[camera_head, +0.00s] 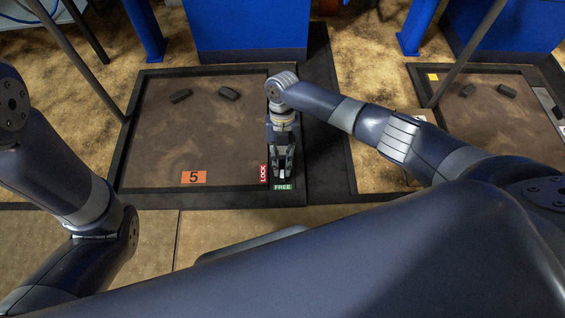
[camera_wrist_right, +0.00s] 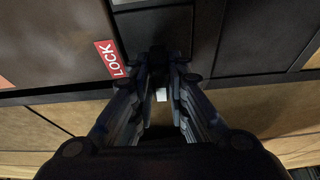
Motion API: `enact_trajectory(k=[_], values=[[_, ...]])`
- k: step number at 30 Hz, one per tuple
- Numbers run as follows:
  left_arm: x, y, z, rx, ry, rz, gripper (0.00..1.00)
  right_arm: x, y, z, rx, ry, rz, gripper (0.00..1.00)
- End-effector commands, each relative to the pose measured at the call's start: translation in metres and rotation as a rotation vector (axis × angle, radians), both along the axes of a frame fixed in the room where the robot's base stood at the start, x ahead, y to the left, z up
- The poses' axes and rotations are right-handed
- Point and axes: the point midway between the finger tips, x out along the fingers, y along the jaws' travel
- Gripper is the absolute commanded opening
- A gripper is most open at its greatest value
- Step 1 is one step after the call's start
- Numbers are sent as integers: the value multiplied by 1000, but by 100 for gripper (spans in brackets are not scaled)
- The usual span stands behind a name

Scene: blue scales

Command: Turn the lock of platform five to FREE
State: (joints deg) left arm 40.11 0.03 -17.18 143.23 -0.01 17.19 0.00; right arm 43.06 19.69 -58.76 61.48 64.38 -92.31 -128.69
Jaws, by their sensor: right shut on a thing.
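Platform five (camera_head: 150,125) is a brown plate in a dark frame, with an orange "5" label (camera_head: 193,177) near its front edge. At its front right corner are a red LOCK label (camera_head: 263,173) and a green FREE label (camera_head: 282,187). The LOCK label also shows in the right wrist view (camera_wrist_right: 109,59). My right gripper (camera_head: 282,172) points down over this corner, just behind the FREE label. Its fingers (camera_wrist_right: 161,90) are shut on the lock's handle, which they mostly hide; a small white piece (camera_wrist_right: 161,95) shows between them. My left arm is at the left, its gripper out of view.
Two small dark blocks (camera_head: 229,94) (camera_head: 181,96) lie on platform five. A similar platform (camera_head: 487,115) with dark blocks is at the right. Blue posts (camera_head: 145,30) and a blue box (camera_head: 250,28) stand behind. A slanted pole (camera_head: 95,65) rises at platform five's left.

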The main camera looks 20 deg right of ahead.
Motion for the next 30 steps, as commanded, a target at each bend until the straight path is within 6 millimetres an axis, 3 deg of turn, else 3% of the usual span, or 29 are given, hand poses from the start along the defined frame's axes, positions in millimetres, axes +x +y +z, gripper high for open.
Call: enact_trajectory(k=[20,21,24,30], values=[[0,0,-2,0,0,0,40,0,0,-1,-1,-2,69,0],[0,0,-2,0,0,0,40,0,0,-1,-1,-2,68,17],[0,0,-2,0,0,0,40,0,0,-1,-1,-2,67,35],[0,0,-1,0,0,0,40,0,0,0,0,-1,66,35]])
